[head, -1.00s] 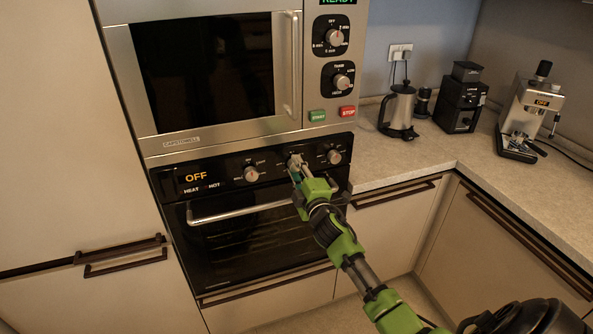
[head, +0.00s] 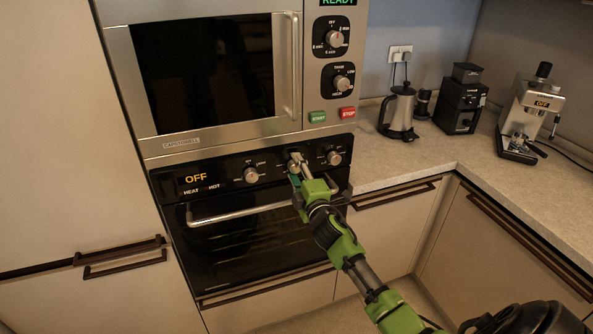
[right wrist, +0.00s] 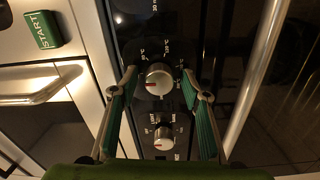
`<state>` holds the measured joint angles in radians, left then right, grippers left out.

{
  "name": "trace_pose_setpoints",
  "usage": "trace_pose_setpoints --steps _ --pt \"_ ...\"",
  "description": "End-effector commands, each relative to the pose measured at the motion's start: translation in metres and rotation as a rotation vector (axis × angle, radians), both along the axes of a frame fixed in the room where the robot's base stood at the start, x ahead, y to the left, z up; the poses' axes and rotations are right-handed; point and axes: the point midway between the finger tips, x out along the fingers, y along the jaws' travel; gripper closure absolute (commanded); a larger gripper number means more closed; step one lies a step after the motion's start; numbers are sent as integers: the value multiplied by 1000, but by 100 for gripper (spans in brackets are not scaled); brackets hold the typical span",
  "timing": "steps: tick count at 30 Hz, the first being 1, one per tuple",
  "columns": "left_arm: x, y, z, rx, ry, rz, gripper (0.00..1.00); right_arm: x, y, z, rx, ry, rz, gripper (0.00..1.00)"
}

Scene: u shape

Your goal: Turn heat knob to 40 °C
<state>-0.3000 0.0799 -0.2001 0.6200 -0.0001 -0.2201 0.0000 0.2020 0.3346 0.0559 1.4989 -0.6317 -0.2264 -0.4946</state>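The oven's control panel (head: 222,183) has three round silver knobs in a row and an orange "OFF" display at its left. The middle knob (right wrist: 158,78) has small markings around it that look like °C values, too small to read surely. Its red mark points left in the right wrist view. My right gripper (right wrist: 160,76) is open, with one finger on each side of this knob and a visible gap to each. In the head view, my right gripper (head: 296,166) covers most of the middle knob. My left gripper is out of view.
The left knob (head: 251,174) and right knob (head: 334,157) flank the gripper. The oven handle (head: 240,212) runs below the panel. A microwave (head: 225,137) with start and stop buttons is above. A kettle (head: 399,110) and coffee machines stand on the right counter (head: 430,152).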

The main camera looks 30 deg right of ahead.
Motion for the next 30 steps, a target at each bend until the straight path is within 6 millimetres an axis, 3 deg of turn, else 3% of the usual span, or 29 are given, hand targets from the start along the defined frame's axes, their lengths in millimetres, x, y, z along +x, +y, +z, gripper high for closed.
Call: trace_pose_setpoints --steps 8,21,30 --pt "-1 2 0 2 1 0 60 -8 2 -1 1 1 0 57" --pt "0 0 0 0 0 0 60 -87 23 -3 2 3 0 57" --pt "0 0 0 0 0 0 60 -115 31 -3 0 1 0 57"
